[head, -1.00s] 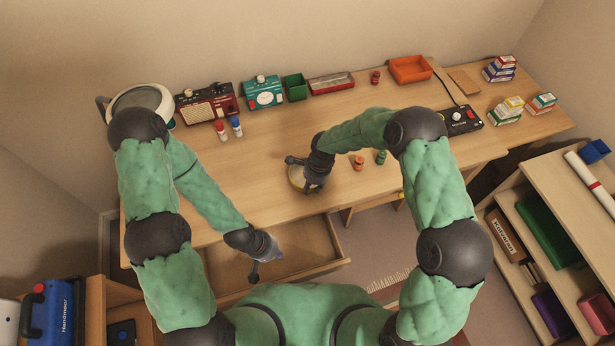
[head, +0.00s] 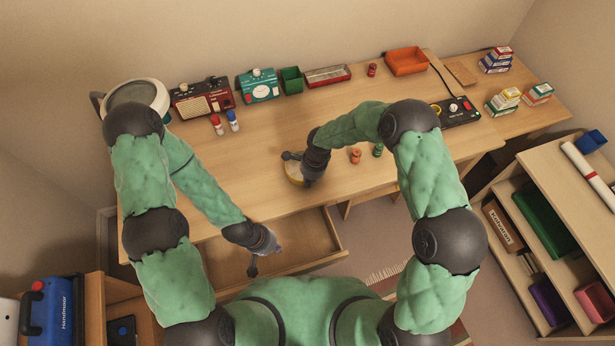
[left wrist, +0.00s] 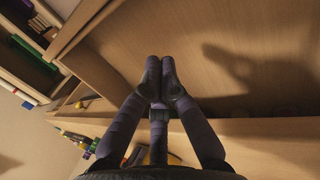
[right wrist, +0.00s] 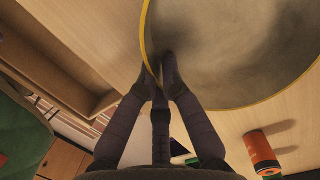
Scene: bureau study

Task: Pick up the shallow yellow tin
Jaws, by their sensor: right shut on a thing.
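The shallow yellow tin (head: 293,172) is at the desk's front edge area, partly hidden under my right gripper (head: 300,165) in the head view. The right wrist view shows its grey inside (right wrist: 240,50) and thin yellow rim. My right gripper (right wrist: 162,68) is shut on the near rim, one finger on each side of the wall. Whether the tin touches the desk I cannot tell. My left gripper (head: 262,262) hangs over the open drawer (head: 318,240), its fingertips (left wrist: 160,68) together with nothing seen between them.
An orange bottle (head: 355,156) and a green one (head: 378,150) stand right of the tin. Red and blue bottles (head: 225,122) stand further back. A radio (head: 203,97), boxes and a black control box (head: 457,111) line the back. The middle of the desk (head: 260,135) is clear.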

